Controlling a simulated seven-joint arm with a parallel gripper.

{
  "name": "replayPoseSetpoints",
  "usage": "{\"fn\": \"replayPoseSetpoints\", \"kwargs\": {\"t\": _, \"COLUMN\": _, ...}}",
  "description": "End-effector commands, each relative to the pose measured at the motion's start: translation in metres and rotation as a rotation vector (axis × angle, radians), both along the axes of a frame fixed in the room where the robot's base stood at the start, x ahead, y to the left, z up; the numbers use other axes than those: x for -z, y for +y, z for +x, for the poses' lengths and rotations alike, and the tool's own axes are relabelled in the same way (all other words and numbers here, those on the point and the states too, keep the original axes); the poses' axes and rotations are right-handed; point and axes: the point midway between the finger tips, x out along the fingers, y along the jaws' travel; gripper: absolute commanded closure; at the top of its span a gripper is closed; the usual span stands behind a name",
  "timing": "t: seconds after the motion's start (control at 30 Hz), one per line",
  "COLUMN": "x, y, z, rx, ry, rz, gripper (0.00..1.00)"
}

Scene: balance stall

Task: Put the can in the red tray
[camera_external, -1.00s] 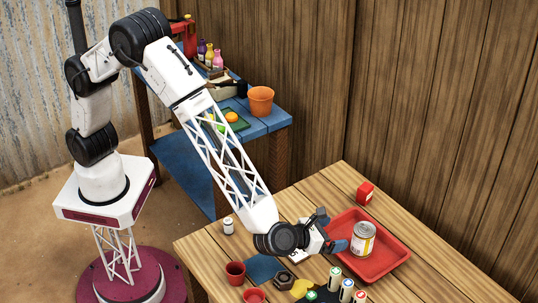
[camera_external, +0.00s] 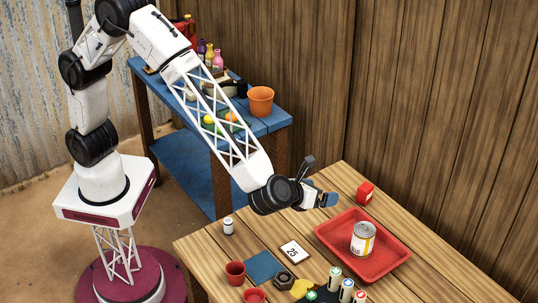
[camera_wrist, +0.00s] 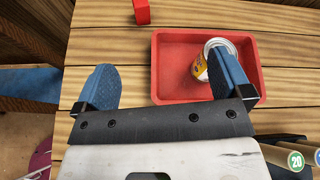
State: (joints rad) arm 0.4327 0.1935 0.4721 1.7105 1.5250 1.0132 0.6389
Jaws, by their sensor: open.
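The can (camera_external: 362,238), silver-topped with a white and yellow label, stands upright inside the red tray (camera_external: 392,262) on the wooden table. My gripper (camera_external: 328,200) is raised above the table, to the upper left of the tray, and holds nothing. In the wrist view my gripper (camera_wrist: 165,85) shows its two blue fingers wide apart. There, the can (camera_wrist: 199,68) is partly hidden behind the right finger, inside the red tray (camera_wrist: 178,38).
A red box (camera_external: 365,193) stands behind the tray. Several numbered cylinders stand in front.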

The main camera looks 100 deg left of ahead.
Motion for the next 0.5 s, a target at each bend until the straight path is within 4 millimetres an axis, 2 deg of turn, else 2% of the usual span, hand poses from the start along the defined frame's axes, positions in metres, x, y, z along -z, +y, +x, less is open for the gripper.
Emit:
{"fn": "replayPoseSetpoints", "kwargs": {"t": 0.03, "x": -0.013, "y": 0.017, "z": -0.011, "rx": -0.044, "ry": -0.009, "rz": -0.039, "gripper": 0.03}}
{"fn": "replayPoseSetpoints", "kwargs": {"t": 0.2, "x": -0.046, "y": 0.062, "z": -0.051, "rx": -0.2, "ry": -0.041, "rz": -0.183, "gripper": 0.03}}
{"fn": "replayPoseSetpoints", "kwargs": {"t": 0.5, "x": -0.091, "y": 0.13, "z": -0.133, "rx": -0.476, "ry": -0.106, "rz": -0.433, "gripper": 0.03}}
